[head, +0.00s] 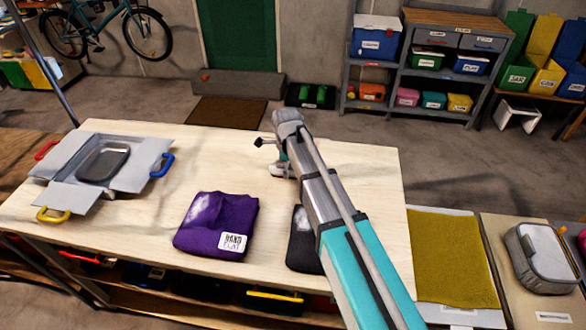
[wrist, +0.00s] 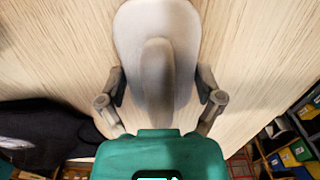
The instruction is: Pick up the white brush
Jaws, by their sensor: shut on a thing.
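The white brush (wrist: 150,25) shows in the wrist view as a smooth, pale oval body with a raised greyish grip along its middle. My gripper (wrist: 161,82) has one finger on each side of it and is shut on it. Pale wood grain lies behind the brush; I cannot tell whether the brush touches the tabletop. In the head view my gripper (head: 276,158) is over the right half of the table, and my arm hides most or all of the brush.
The pale wooden table (head: 340,150) holds a purple folded cloth (head: 215,222), a dark folded cloth (head: 302,245) partly behind my arm, and an open box (head: 60,180) with a metal tray (head: 103,162) at left. The table's far middle is clear. A yellow mat (head: 455,260) lies at right.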

